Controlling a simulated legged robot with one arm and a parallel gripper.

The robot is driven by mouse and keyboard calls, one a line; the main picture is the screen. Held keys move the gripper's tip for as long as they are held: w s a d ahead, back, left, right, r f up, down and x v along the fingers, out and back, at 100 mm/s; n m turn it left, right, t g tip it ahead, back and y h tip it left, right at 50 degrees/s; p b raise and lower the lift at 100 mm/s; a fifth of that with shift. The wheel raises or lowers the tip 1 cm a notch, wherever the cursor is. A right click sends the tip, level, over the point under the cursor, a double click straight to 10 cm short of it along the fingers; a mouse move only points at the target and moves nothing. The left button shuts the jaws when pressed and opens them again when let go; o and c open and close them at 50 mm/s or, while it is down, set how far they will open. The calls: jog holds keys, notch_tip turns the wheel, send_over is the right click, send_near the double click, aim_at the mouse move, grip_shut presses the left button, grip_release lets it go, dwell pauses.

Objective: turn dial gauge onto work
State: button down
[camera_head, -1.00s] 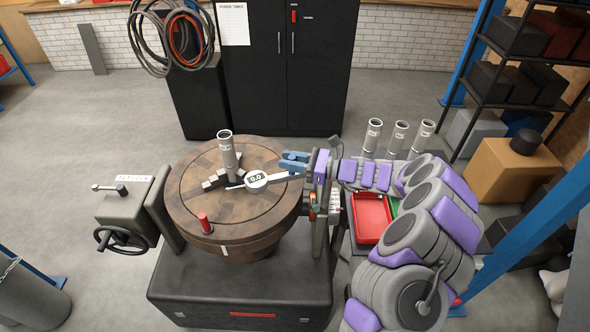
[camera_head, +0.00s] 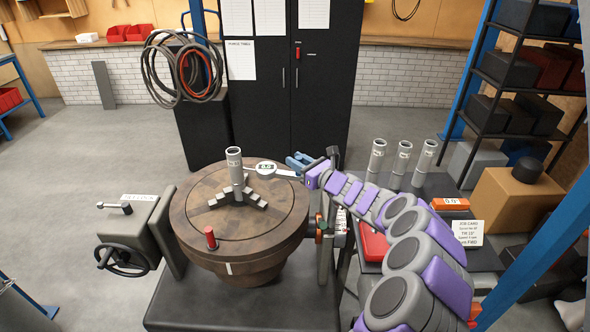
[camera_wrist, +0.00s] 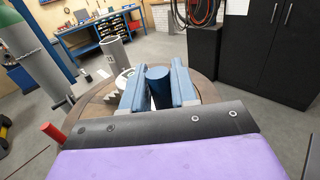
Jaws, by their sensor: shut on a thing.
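The dial gauge (camera_head: 266,168), a round white head reading about 0.0 on a pale arm, sits just right of the work, an upright grey metal tube (camera_head: 235,170). The tube stands in a jawed chuck (camera_head: 254,197) on the round brown table (camera_head: 200,232). My gripper (camera_head: 297,162) is right of the gauge head. In the wrist view, its blue fingers (camera_wrist: 159,88) are closed around a dark blue cylindrical knob (camera_wrist: 158,86). The gauge head (camera_wrist: 123,79) is partly hidden behind the left finger, near the tube (camera_wrist: 115,56). I cannot tell whether the gauge's tip touches the tube.
A red peg (camera_head: 210,238) stands at the table's front rim. A handwheel unit (camera_head: 130,235) is at the left. Several grey tubes (camera_head: 403,160) stand at the right behind my arm. A black cabinet (camera_head: 322,85) and hoses (camera_head: 183,70) are behind.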

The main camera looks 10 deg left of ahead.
jog(key=shift+w+d+f, duration=0.1)
jog(key=shift+w+d, duration=0.05)
jog(key=shift+d, duration=0.05)
jog(key=c, duration=1)
grip_release()
jog(key=shift+d, duration=0.15)
jog(key=shift+s+d, duration=0.2)
jog(key=shift+s, duration=0.05)
jog(key=shift+p+v, duration=1.2)
jog(key=shift+v, duration=7.3)
